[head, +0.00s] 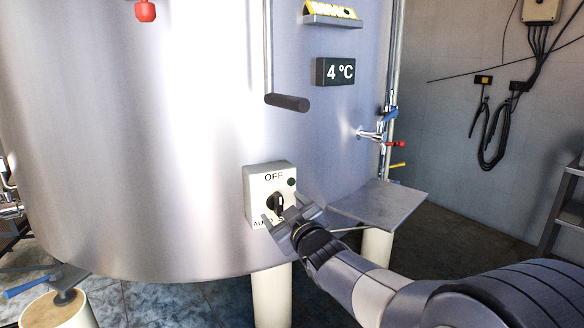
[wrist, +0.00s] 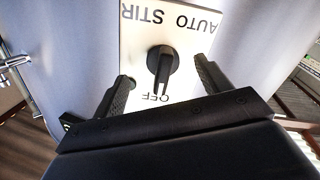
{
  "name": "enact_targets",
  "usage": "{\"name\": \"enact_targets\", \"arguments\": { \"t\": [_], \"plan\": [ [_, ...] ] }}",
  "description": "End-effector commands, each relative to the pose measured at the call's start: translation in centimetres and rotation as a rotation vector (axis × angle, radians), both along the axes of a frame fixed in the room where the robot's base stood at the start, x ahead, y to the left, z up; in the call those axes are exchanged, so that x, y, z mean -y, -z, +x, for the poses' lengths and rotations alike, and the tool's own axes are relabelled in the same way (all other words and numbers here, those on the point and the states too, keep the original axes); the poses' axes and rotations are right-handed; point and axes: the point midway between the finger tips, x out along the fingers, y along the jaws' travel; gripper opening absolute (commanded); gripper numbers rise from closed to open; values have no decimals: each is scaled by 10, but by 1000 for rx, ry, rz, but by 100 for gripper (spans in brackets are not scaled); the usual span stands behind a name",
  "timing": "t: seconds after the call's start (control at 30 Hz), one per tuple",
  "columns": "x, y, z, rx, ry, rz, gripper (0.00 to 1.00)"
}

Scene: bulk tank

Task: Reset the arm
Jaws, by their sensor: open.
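The control box (head: 253,178) is a pale box on the steel tank, marked OFF at the top and AUTO at the lower left. In the wrist view its plate (wrist: 135,40) appears upside down, with AUTO STIR at the top and OFF below. Its black knob (wrist: 162,62) has its bar lined up with OFF. The knob also shows in the head view (head: 278,203), partly behind my gripper (head: 285,208). My gripper (wrist: 163,70) is open, with one finger on each side of the knob and a visible gap on both sides. It holds nothing.
The steel tank (head: 120,150) fills the left and middle. A dark handle (head: 287,102) and a 4 °C display (head: 335,71) are above the box. A grey plate (head: 385,203) juts out right of my gripper. Taps (head: 372,135) stand beyond it. Floor at right is open.

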Motion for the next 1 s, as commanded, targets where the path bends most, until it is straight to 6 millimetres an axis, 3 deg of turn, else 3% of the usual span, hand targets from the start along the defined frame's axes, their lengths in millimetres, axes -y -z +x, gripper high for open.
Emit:
{"name": "enact_targets", "arguments": {
  "t": [0.6,1.0],
  "plan": [
    [0,-1,0,-222,0,495,73],
    [0,3,0,-252,0,565,73]
  ]
}}
